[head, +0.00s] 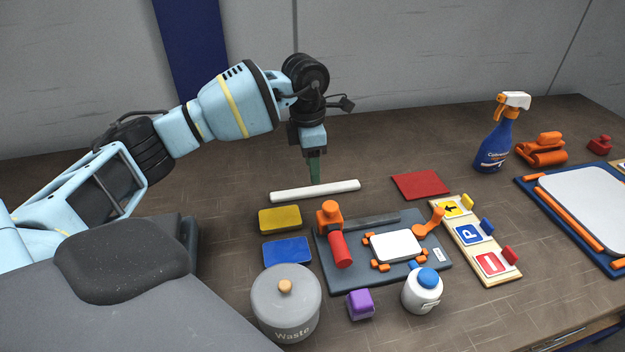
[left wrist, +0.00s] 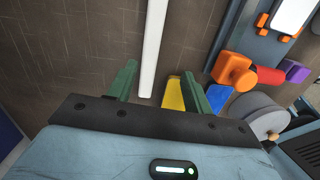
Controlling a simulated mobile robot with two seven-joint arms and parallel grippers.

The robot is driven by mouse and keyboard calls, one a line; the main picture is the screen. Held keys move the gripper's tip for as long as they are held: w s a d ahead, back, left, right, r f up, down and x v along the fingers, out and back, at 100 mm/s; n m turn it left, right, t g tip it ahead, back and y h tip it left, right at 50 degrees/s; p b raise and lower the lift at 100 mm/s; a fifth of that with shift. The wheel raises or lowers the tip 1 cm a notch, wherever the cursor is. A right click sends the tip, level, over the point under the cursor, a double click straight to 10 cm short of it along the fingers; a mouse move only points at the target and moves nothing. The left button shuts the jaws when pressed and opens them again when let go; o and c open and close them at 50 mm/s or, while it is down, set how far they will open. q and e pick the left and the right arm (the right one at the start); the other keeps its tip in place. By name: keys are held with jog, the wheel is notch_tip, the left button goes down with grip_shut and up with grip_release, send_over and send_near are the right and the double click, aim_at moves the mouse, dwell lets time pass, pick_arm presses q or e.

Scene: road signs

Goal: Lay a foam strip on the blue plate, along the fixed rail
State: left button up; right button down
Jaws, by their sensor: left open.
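A long white strip (head: 315,190), likely the foam strip, lies flat on the brown table. It also shows in the left wrist view (left wrist: 152,45), its near end between the green fingers. My left gripper (head: 314,180) points down at the strip's far side, open and empty; its fingers also show in the left wrist view (left wrist: 160,68). I cannot tell whether they touch the strip. A slate-blue plate (head: 335,272) lies in front to the right, with a dark grey rail (head: 375,220) along its back edge, a white panel (head: 396,246) and orange clamps. My right gripper is out of view.
A red-handled orange tool (head: 338,248) stands at the plate's left. A waste bin (head: 286,305), purple cube (head: 360,304) and white bottle (head: 422,292) stand in front. A red sheet (head: 421,185) lies right.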

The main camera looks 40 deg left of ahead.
aim_at(302, 190)
pick_arm(q)
jog(key=a, duration=0.2)
jog(key=shift+a+r+n+y, duration=0.25)
jog(key=shift+a+n+y, duration=0.05)
jog(key=shift+a+y, duration=0.1)
jog(key=shift+s+d+f, duration=0.15)
jog(key=shift+d+f, duration=0.05)
jog(key=shift+f, duration=0.1)
notch_tip(302, 190, down, 2)
jog(key=shift+f, duration=0.1)
jog(key=f, duration=0.4)
jog(key=shift+s+d+p, duration=0.1)
jog(key=shift+s+p, duration=0.2)
jog(key=shift+s, duration=0.05)
jog(key=shift+f, duration=0.55)
grip_shut()
jog(key=shift+r, duration=0.15)
notch_tip(302, 190, up, 10)
